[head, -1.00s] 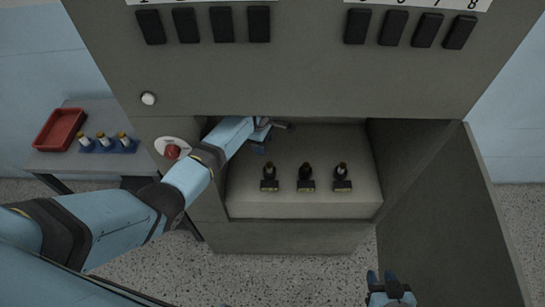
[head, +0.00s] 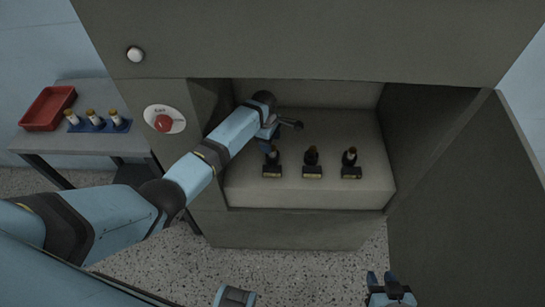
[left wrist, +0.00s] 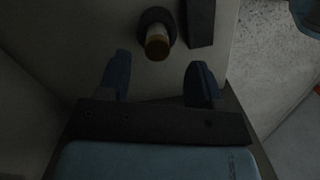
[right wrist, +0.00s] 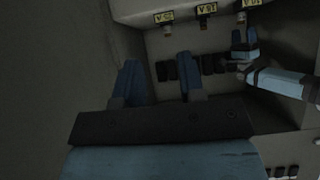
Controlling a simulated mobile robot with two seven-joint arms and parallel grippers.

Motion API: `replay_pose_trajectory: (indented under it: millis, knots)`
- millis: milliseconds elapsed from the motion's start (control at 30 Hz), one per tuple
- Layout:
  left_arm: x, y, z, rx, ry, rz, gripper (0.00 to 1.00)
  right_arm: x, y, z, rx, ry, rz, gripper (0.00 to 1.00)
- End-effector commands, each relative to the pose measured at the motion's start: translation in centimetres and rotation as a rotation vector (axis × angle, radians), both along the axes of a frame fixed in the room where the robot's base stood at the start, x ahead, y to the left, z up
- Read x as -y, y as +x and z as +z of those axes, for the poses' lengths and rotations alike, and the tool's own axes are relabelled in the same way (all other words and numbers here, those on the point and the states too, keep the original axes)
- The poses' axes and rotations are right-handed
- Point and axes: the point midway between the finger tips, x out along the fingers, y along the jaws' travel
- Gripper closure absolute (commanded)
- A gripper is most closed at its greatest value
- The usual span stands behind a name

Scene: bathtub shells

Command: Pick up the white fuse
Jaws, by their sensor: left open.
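Three white fuses with yellowish caps, one of them a white fuse (head: 91,115), stand in a blue holder (head: 88,127) on the side table at left. Inside the open cabinet, three dark fuses stand in a row behind labels; the leftmost fuse (head: 272,156) is nearest my left gripper (head: 272,135). In the left wrist view a fuse (left wrist: 157,42) with a pale, tan-ringed end stands just beyond the open fingers, roughly centred between them and not gripped. My right gripper (head: 390,287) is empty with its fingers apart, low by the cabinet door.
A red tray (head: 47,108) lies on the side table (head: 90,145). The cabinet front carries a red knob (head: 164,123) and a white button (head: 134,54). The open door (head: 465,200) stands at right. Side walls bound the cabinet shelf (head: 310,192).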

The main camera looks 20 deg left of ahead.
Motion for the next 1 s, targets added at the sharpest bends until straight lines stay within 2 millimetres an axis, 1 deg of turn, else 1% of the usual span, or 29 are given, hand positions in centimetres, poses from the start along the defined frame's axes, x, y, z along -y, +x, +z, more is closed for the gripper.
replay_pose_trajectory:
  millis: [33, 200, 300, 467, 767, 800, 867, 900, 967, 1000]
  knots:
    - [0.1, 0.0, -1.2, 0.000, 0.001, -0.001, 0.41, 0.0, 0.0, -1.3, -0.002, 0.003, -0.001, 0.63]
    - [0.4, 0.3, -3.0, 0.002, 0.002, -0.001, 0.41, -0.2, 0.1, -3.7, -0.026, 0.018, -0.011, 0.63]
    - [0.5, 0.3, -3.9, 0.001, 0.001, 0.000, 0.41, -0.3, 0.2, -4.7, -0.041, 0.028, -0.017, 0.63]
    - [0.6, 0.3, -4.6, 0.001, 0.001, 0.000, 0.41, -0.5, 0.7, -4.7, -0.042, 0.045, -0.026, 0.63]
    - [0.7, 0.3, -4.6, 0.001, 0.001, 0.001, 0.41, -0.8, 1.2, -4.2, -0.034, 0.058, -0.033, 0.63]
    - [0.7, 0.3, -4.6, 0.001, 0.001, 0.000, 0.43, -0.8, 1.2, -4.1, -0.034, 0.059, -0.034, 0.63]
    - [0.7, 0.3, -4.6, 0.001, 0.001, 0.000, 0.57, -0.8, 1.2, -4.1, -0.034, 0.059, -0.034, 0.63]
    - [0.7, 0.2, -4.6, 0.001, 0.001, 0.000, 0.66, -0.8, 1.2, -4.1, -0.034, 0.059, -0.034, 0.63]
    - [0.7, 0.2, -4.6, 0.001, 0.001, 0.000, 0.80, -0.8, 1.2, -4.2, -0.034, 0.058, -0.033, 0.63]
    - [0.7, 0.2, -4.6, 0.001, 0.001, 0.000, 0.89, -0.8, 1.1, -4.3, -0.036, 0.058, -0.033, 0.63]
